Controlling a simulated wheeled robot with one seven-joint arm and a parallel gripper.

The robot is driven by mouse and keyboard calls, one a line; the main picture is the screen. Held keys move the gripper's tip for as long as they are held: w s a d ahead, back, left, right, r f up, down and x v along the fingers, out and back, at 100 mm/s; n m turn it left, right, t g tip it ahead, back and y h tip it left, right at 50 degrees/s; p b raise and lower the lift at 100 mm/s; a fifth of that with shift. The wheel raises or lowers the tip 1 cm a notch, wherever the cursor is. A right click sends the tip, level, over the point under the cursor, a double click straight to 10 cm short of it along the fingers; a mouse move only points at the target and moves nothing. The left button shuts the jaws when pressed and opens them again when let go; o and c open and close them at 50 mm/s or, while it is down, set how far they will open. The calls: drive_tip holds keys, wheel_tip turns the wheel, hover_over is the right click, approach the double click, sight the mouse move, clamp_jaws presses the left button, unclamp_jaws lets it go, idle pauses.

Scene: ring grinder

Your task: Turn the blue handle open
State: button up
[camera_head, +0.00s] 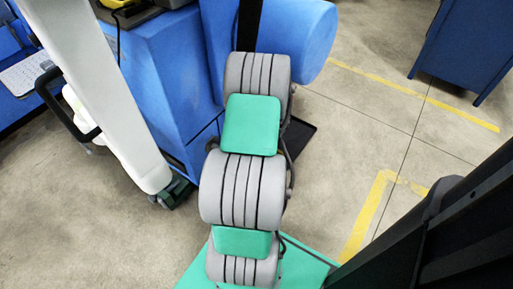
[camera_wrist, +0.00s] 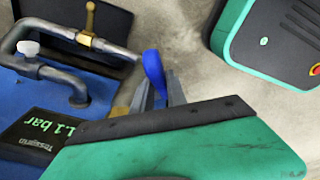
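The blue handle (camera_wrist: 153,68) shows in the wrist view, just above the middle. It is a narrow lever beside the end of a grey pipe (camera_wrist: 58,37), near a brass-coloured part partly covered by my gripper. My gripper (camera_wrist: 160,93) points at the handle with its two grey fingers apart. The handle's lower end lies between the fingertips in the picture; I cannot tell whether they touch it. The green and black gripper body hides what lies below. In the head view, my arm covers the middle, and neither the gripper nor the handle can be made out.
A display reading about 1.1 bar (camera_wrist: 45,132) sits on a blue surface left of the gripper. A brass valve (camera_wrist: 88,25) stands farther up the pipework. In the head view, a blue machine (camera_head: 160,75) stands behind my arm. Open floor (camera_head: 345,115) lies to the right.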

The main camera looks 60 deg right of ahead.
drive_tip(key=o, duration=0.4)
drive_tip(key=r, duration=0.2)
drive_tip(key=r+p, duration=0.1)
drive_tip(key=r, duration=0.2)
drive_tip(key=r+p, duration=0.1)
drive_tip(key=r, duration=0.1)
drive_tip(key=shift+s+d+r, duration=0.2)
drive_tip(key=shift+s+r, duration=0.1)
drive_tip(key=shift+r, duration=0.1)
drive_tip(key=shift+c, duration=0.4)
